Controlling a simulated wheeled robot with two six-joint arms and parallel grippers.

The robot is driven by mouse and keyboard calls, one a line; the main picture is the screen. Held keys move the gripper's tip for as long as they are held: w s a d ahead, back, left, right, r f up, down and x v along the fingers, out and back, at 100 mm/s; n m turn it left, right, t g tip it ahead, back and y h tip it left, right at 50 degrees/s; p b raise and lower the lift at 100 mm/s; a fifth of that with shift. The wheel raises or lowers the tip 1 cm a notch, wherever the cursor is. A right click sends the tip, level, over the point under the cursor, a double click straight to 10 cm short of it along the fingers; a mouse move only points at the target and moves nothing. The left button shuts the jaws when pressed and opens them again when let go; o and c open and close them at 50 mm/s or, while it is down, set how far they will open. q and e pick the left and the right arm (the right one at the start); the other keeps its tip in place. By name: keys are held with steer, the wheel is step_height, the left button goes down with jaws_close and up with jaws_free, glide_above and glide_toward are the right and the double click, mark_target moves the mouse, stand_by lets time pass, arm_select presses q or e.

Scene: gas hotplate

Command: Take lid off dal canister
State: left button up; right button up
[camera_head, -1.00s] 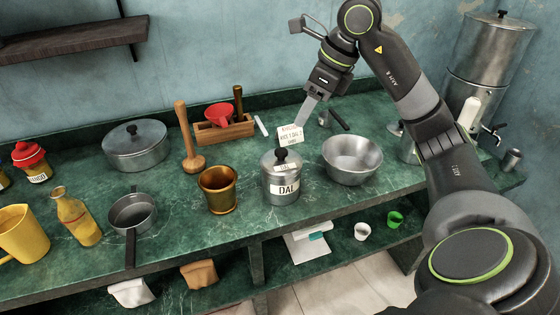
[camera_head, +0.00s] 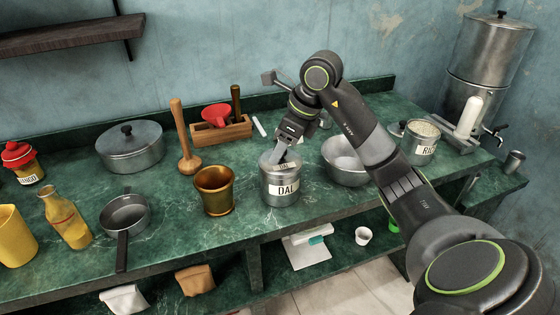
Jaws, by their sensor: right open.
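The dal canister (camera_head: 281,193) is a grey metal tin with a white DAL label, upright on the green counter in the middle of the view. Its lid (camera_head: 267,163) sits on top. My right gripper (camera_head: 281,156) points down at the lid from above, with its jaws open. The fingers hide the lid's dark knob, so I cannot tell whether they touch it or stand around it. My left gripper is not in view.
A metal bowl (camera_head: 345,164) stands close right of the canister, partly behind my right arm. A brass mortar (camera_head: 213,192) stands close to its left. An open rice canister (camera_head: 420,148) is farther right. Bare counter (camera_head: 165,205) lies between mortar and pan (camera_head: 124,212).

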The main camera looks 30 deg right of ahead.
steer(key=shift+c, duration=0.3)
steer(key=c, duration=1)
steer(key=shift+r, duration=0.1)
